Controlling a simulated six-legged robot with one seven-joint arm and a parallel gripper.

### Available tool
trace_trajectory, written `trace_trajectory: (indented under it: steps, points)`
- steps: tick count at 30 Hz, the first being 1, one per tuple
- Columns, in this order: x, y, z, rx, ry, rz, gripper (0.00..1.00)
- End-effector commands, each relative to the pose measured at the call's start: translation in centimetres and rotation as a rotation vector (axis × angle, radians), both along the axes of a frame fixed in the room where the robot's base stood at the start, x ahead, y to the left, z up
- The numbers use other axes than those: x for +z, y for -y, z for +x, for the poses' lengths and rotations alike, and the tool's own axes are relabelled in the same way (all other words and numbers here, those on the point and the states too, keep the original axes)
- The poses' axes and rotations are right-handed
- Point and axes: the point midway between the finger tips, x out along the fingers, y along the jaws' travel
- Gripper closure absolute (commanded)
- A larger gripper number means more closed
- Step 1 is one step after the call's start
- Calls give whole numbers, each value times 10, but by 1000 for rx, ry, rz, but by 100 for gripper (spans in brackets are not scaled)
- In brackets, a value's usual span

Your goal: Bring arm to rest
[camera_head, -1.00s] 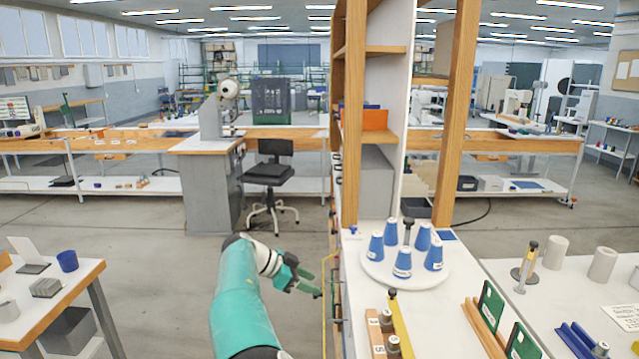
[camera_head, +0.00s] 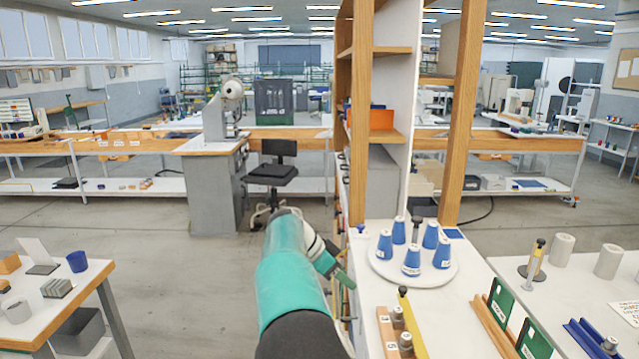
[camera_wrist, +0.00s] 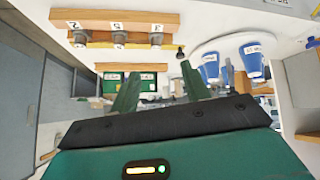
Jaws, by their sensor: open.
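My gripper (camera_wrist: 160,92) shows in the wrist view with its two green fingers apart and nothing between them. In the head view my gripper (camera_head: 346,279) is at the left edge of the white bench (camera_head: 370,300), partly hidden behind my teal arm. It is beside the bench, left of the round white turntable (camera_head: 440,275) that carries several blue cones (camera_head: 411,261). I cannot tell in the head view whether it touches the bench edge.
A wooden shelf frame (camera_head: 357,120) rises at the bench's back. A wooden strip (camera_head: 388,335) with metal pegs lies at the bench front. A small table (camera_head: 100,272) stands at left. The floor (camera_head: 170,270) between is clear. A black chair (camera_head: 270,172) stands behind.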

Motion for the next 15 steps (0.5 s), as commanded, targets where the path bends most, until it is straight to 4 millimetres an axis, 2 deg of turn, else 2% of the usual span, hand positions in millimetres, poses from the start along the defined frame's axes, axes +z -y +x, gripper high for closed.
trace_trajectory:
  steps: [7, 15]
  points:
    - [30, 58, -41, 96, -111, 190, 54]
    - [59, 97, -108, 303, -179, 381, 54]
